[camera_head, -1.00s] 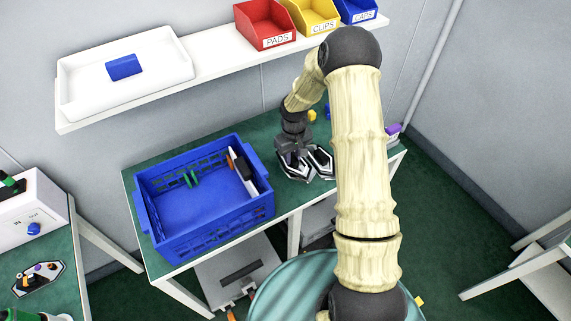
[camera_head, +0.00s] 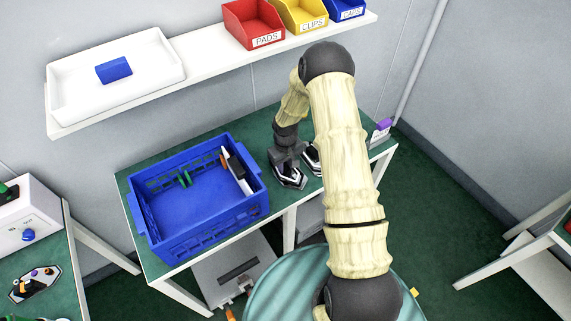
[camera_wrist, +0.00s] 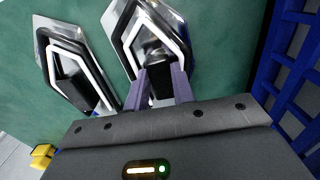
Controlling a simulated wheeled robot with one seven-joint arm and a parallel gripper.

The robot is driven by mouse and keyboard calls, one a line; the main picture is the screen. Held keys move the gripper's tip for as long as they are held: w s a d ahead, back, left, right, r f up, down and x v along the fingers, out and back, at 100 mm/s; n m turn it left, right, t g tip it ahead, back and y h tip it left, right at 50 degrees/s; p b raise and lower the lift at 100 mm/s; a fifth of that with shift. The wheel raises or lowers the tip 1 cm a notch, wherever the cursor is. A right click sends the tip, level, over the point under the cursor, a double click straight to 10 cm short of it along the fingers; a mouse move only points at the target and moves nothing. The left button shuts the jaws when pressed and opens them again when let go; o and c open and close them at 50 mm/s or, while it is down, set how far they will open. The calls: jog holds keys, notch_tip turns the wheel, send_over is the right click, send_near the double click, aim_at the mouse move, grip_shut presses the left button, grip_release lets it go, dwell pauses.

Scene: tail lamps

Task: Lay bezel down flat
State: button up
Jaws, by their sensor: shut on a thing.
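Two silver bezels with white-lined, pointed outlines and dark centres are at the green table's right part. In the wrist view my gripper (camera_wrist: 160,88) is shut on the dark middle part of the nearer-to-crate bezel (camera_wrist: 122,27). The same bezel shows in the head view (camera_head: 290,178), below my gripper (camera_head: 287,157). It looks close to the tabletop; I cannot tell whether it touches or is slightly tilted. The other bezel (camera_wrist: 48,45) lies beside it, apart from my fingers. In the head view my arm partly hides that second bezel (camera_head: 311,155).
A blue crate (camera_head: 206,223) holding a few parts stands just left of the held bezel. The green table (camera_head: 262,128) has bare room behind the crate. A yellow part (camera_wrist: 41,156) shows in the wrist view. A white shelf (camera_head: 215,72) with bins runs above.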

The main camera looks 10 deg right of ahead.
aim_at(286, 167)
jog(key=shift+f, duration=0.15)
jog(key=o, duration=1)
jog(key=shift+r, duration=0.2)
notch_tip(286, 167, up, 12)
jog(key=shift+b, duration=1)
